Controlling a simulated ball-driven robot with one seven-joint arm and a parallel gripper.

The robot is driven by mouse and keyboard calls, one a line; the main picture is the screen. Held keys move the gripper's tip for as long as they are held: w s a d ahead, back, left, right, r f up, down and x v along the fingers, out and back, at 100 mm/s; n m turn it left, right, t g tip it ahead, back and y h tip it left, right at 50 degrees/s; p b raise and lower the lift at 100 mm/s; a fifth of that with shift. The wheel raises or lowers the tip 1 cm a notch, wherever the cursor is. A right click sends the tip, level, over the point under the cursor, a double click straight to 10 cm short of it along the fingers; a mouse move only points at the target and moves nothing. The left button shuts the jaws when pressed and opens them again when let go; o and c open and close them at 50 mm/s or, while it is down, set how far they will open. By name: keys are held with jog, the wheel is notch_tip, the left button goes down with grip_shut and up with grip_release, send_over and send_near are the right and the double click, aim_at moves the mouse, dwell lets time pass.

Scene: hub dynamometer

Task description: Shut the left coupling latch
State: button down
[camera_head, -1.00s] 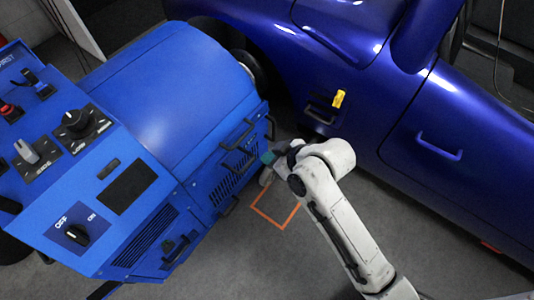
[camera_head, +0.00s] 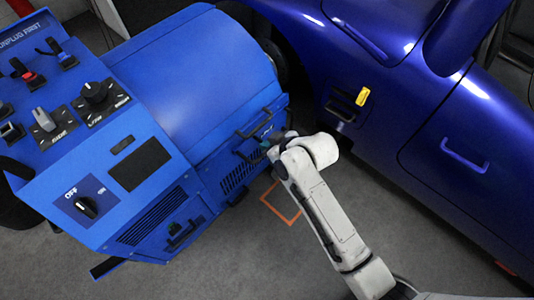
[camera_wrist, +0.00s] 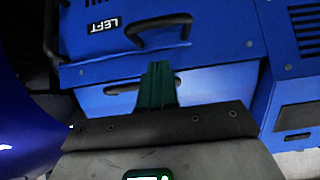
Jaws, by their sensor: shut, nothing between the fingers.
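The blue dynamometer (camera_head: 190,70) fills the left and middle of the head view. In the wrist view its face carries a white "LEFT" label (camera_wrist: 105,25) with a black bar-shaped handle (camera_wrist: 158,24) beside it. I take this handle to be the left coupling latch; its exact position, open or shut, is unclear. My gripper (camera_wrist: 156,82) has its green fingers together and empty, just below the handle in the wrist picture. I cannot tell whether they touch it. In the head view my gripper (camera_head: 268,147) is mostly hidden by my arm, close to the machine's end face.
A blue car (camera_head: 440,110) stands to the right, with a yellow tag (camera_head: 362,96) and a door handle (camera_head: 464,157). An orange floor outline (camera_head: 282,204) lies below my arm. The control panel (camera_head: 60,120) is at left. Open grey floor lies at the bottom.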

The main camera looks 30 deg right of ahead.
jog(key=shift+w+f+b, duration=0.15)
jog(key=shift+f+b, duration=0.25)
jog(key=shift+f, duration=1.7)
jog(key=shift+f, duration=0.1)
jog(key=shift+f+t+b, duration=0.3)
jog(key=shift+b, duration=0.3)
